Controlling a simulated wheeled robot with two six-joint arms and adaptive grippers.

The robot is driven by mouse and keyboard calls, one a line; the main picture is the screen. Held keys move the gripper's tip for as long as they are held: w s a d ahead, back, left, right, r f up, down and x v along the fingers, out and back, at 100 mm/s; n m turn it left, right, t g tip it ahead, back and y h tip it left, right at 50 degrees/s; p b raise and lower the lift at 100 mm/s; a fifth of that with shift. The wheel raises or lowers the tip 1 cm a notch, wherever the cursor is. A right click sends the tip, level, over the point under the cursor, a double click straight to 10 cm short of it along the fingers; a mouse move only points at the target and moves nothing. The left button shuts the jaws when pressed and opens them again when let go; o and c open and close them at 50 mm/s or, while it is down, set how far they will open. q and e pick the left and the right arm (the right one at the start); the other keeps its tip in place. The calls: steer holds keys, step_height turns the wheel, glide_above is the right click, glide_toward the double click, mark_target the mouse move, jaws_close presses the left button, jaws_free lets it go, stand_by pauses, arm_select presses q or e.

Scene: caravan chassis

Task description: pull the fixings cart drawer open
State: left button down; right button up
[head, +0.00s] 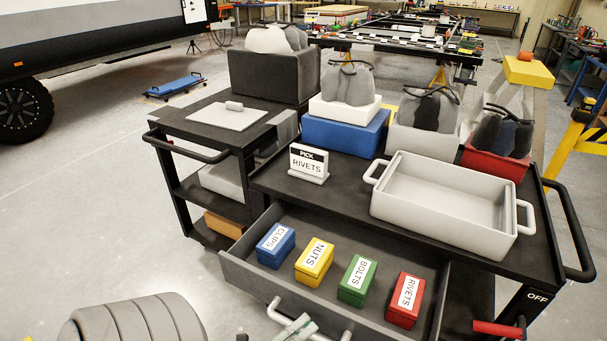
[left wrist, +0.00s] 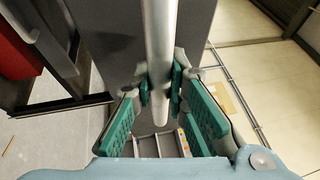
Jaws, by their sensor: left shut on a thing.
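The fixings cart drawer (head: 345,232) stands pulled out from under the cart's black top, so its inside shows. In it sit a blue CLIPS box (head: 275,246), a yellow NUTS box (head: 314,262), a green BOLTS box (head: 357,281) and a red RIVETS box (head: 405,300). My left gripper (head: 294,328) is at the grey bar handle (head: 273,310) on the drawer front, at the bottom edge. In the left wrist view, its teal pads (left wrist: 161,84) are shut on the handle bar (left wrist: 160,35) from both sides. My right gripper is out of view.
On the cart top (head: 335,197) stand a PICK RIVETS sign (head: 309,163), an empty grey tray (head: 445,205) and several bins holding dark grey items. A red lever (head: 498,329) marked OFF is at the lower right. Open floor (head: 90,215) lies to the left.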

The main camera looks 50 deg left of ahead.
arm_select(q)
steer(key=c, duration=1.6)
jaws_free()
steer(key=shift+o, duration=0.2)
steer(key=s+f, duration=0.2)
steer(key=s, duration=0.9)
steer(key=shift+s+a, duration=0.35)
steer(key=shift+s, duration=0.05)
steer(key=shift+f, duration=0.1)
